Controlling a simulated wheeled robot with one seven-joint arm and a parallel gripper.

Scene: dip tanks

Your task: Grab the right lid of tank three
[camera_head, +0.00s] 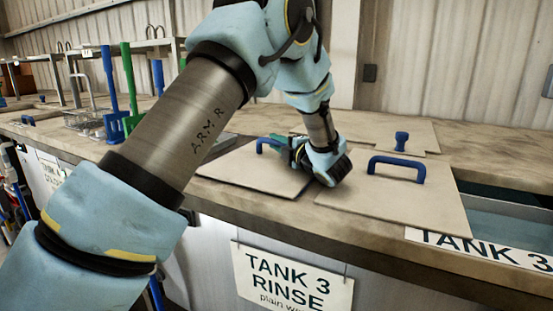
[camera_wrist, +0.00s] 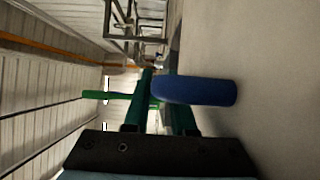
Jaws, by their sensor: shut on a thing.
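Two flat beige lids with blue bar handles lie side by side at the counter front in the head view: a left one (camera_head: 240,172) and a right one (camera_head: 400,201). My gripper (camera_head: 290,147), with green fingers, is at the left one's blue handle (camera_head: 264,143) and shut on it. The wrist view shows this blue handle (camera_wrist: 200,91) between the green fingers (camera_wrist: 160,95). The lid under it appears to lie flat on the counter. The right one's handle (camera_head: 397,162) is free. A sign reading TANK 3 RINSE (camera_head: 290,278) hangs on the counter front below.
An open tank stretch (camera_head: 510,222) shows at the right, beside a second TANK 3 label (camera_head: 480,247). A blue knob (camera_head: 401,141) stands on a board behind. Blue and green upright tools (camera_head: 129,82) and a wire basket (camera_head: 85,122) are at left. A wall runs behind.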

